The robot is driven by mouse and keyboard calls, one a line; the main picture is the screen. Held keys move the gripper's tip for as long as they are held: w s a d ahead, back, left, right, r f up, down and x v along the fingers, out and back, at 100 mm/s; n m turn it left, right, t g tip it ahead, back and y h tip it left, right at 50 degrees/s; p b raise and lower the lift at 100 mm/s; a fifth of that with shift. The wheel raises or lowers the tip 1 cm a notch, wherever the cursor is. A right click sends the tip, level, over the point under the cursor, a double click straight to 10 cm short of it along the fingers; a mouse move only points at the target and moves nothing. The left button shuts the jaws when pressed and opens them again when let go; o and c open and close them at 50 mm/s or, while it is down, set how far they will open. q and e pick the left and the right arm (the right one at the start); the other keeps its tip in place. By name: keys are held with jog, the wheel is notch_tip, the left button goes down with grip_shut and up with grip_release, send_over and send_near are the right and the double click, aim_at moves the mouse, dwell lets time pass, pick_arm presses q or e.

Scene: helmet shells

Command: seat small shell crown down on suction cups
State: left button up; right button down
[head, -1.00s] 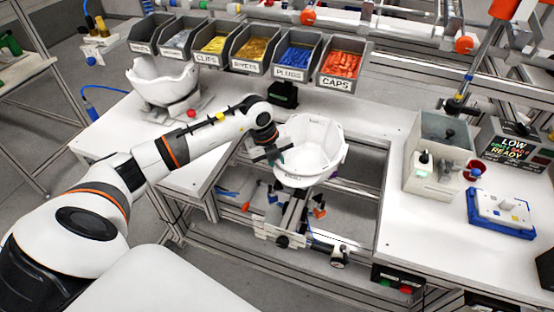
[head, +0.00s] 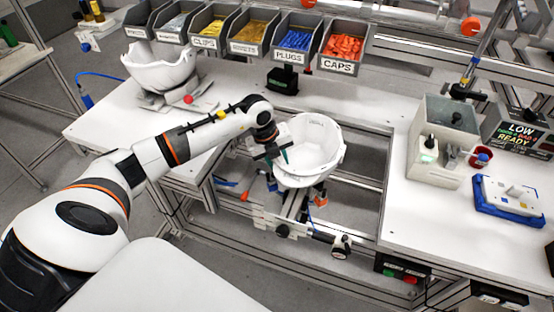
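The small white shell (head: 318,146) is open side up, crown down, over the metal fixture (head: 290,218) in the gap between the benches. My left gripper (head: 279,153) is at the shell's left rim, with a dark teal fingertip against its wall, and appears shut on the rim. The suction cups are hidden beneath the shell, so I cannot tell whether its crown touches them. My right gripper is out of view.
A larger white shell (head: 160,68) rests on a stand at the left bench. Labelled part bins (head: 338,66) line the back.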

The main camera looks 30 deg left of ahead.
pick_arm(q)
jog(key=shift+o, duration=0.2)
jog(key=shift+s+a+f, duration=0.1)
jog(key=shift+s+f, duration=0.05)
jog(key=shift+f, duration=0.1)
jog(key=b+v, duration=0.2)
jog(key=v, duration=1)
